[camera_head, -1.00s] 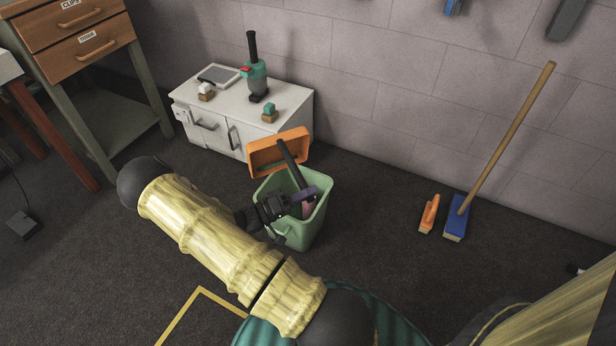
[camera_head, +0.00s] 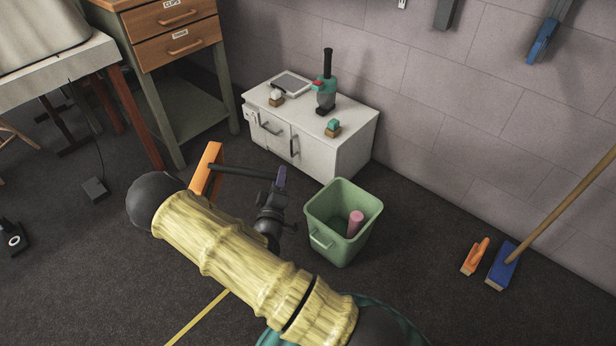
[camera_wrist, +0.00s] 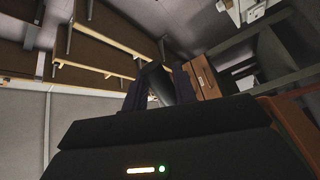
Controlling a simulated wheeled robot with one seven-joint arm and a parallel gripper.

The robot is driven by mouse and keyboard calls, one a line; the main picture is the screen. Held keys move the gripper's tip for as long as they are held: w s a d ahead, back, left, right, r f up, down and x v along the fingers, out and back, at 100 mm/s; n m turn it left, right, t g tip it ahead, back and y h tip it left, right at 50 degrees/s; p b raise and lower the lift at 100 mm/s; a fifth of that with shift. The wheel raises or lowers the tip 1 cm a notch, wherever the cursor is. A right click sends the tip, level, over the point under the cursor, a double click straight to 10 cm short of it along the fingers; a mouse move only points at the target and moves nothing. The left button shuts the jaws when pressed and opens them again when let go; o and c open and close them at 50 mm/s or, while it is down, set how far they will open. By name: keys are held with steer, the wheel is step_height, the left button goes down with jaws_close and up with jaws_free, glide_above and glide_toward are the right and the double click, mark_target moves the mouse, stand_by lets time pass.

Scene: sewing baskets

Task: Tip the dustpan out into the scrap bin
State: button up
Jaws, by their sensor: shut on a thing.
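The dustpan has an orange pan (camera_head: 207,169) and a dark handle (camera_head: 240,172). My gripper (camera_head: 279,184) is shut on the handle, and the pan extends to the left, seen nearly edge-on. Whether anything lies in the pan cannot be told. The green scrap bin (camera_head: 322,214) stands on the floor to the right of my gripper, open at the top. A pink cylinder (camera_head: 355,223) is inside it. The dustpan is clear of the bin's opening. In the wrist view my gripper's dark fingers (camera_wrist: 160,88) show around a dark handle.
A low white cabinet (camera_head: 345,150) stands behind the bin, with a microscope-like device (camera_head: 326,92) and small blocks on it. An orange hand brush (camera_head: 475,257) and a blue broom (camera_head: 503,270) are at the right. A drawer unit (camera_head: 178,40) stands at the back left.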

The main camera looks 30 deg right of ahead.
steer(key=w+a+n+t+y, duration=0.1)
steer(key=a+n+t+y, duration=0.1)
steer(key=a+y, duration=0.3)
steer(key=shift+a+n+t+p, duration=0.3)
steer(key=shift+a+n+p, duration=0.1)
steer(key=shift+a+n, duration=0.2)
steer(key=shift+w, duration=0.15)
